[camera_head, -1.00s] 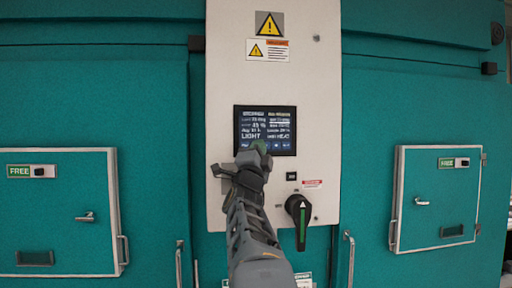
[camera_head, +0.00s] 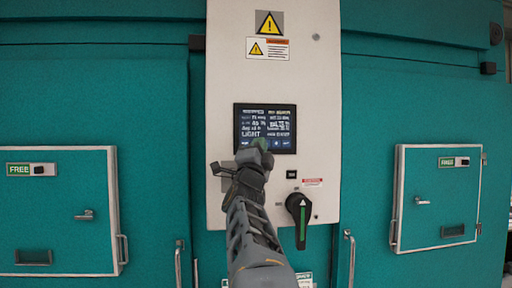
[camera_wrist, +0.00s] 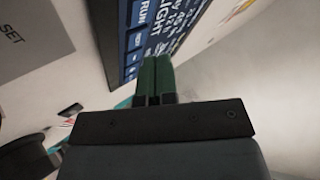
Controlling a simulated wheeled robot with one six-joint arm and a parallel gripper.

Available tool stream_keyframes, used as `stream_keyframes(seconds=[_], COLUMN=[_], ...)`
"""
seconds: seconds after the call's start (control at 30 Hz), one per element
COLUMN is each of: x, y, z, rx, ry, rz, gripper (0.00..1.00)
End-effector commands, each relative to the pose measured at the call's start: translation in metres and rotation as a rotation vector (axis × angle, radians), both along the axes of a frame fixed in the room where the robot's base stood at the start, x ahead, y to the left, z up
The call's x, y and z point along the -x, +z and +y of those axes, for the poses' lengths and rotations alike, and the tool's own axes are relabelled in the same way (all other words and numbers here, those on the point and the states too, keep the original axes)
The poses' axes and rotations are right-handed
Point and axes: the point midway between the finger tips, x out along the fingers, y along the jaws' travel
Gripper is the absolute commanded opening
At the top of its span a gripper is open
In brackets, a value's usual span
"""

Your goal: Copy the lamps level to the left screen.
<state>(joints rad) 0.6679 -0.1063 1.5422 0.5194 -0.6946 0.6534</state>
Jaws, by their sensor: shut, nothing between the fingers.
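A dark screen (camera_head: 265,128) with rows of white text and a blue strip of buttons along its bottom is set in the pale control panel. The word LIGHT can be read on its left side; most figures are too small to read. My gripper (camera_head: 259,146) is shut and empty, its fingertips in front of the screen's lower edge. In the wrist view the green fingers (camera_wrist: 154,78) lie close together beside the screen (camera_wrist: 165,35), where RUN and LIGHT show sideways. I cannot tell whether the tips touch the screen. My gripper hides part of the bottom strip.
The pale panel (camera_head: 225,60) carries warning labels (camera_head: 268,36) above the screen. A black rotary switch with a green handle (camera_head: 300,215) is at lower right. Teal doors stand on both sides, with smaller hatches (camera_head: 60,190) and (camera_head: 437,195) marked FREE, with protruding handles.

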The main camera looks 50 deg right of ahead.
Motion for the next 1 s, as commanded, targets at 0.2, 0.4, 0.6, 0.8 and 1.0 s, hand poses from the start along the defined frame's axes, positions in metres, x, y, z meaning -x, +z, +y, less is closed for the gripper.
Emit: stream_keyframes(seconds=[0.2,0.4,0.6,0.8,1.0], x=[0.0,0.012,0.026,0.036,0.038], y=[0.0,-0.002,-0.002,-0.001,0.0], z=[0.0,0.01,0.022,0.03,0.032], rx=[0.0,0.002,0.001,0.0,0.0], ry=[0.0,0.001,0.001,0.001,0.001], rz=[0.0,-0.001,-0.001,-0.001,0.001], gripper=[0.0,0.0,0.0,0.0,0.0])
